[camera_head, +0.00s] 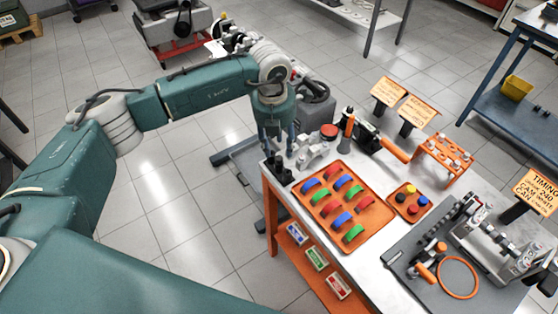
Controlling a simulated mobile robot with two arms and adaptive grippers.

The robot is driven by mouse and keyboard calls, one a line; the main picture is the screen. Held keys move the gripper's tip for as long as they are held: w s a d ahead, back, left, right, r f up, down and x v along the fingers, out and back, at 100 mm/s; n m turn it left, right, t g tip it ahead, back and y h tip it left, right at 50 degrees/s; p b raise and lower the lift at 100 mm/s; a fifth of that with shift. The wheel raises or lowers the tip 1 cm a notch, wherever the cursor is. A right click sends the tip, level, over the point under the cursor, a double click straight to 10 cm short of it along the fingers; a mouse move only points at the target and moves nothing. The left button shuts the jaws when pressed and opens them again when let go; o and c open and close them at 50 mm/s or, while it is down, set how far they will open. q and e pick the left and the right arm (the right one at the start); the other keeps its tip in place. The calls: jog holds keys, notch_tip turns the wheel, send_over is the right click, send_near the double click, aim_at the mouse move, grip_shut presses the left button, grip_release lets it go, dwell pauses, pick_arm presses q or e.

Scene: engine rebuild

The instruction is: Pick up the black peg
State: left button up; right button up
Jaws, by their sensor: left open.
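A small orange tray (396,211) on the right-middle of the workbench holds small coloured pegs in yellow, red and blue. A dark peg (400,198), which looks black, sits at the left side of that tray. My left gripper (279,166) points down at the bench's left corner, left of the large orange tray and well apart from the small one. It is open, and I see nothing between its fingers. My right gripper is not in view.
A large orange tray (380,217) with red, blue and green curved parts lies between my left gripper and the small tray. Tools and orange sign cards (388,91) stand behind. A grey mat (400,262) with engine parts and an orange ring (458,296) is at right.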

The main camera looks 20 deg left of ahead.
aim_at(280, 157)
pick_arm(q)
notch_tip(280, 157, down, 4)
jog(key=shift+r+p, duration=0.15)
jog(key=shift+p, duration=0.85)
jog(key=shift+w+f, duration=0.1)
jog(key=shift+f, duration=0.5)
grip_shut()
jog(key=shift+r, duration=0.15)
jog(key=shift+r, duration=0.55)
notch_tip(280, 157, up, 19)
jog(key=b, duration=0.5)
jog(key=shift+f, duration=0.15)
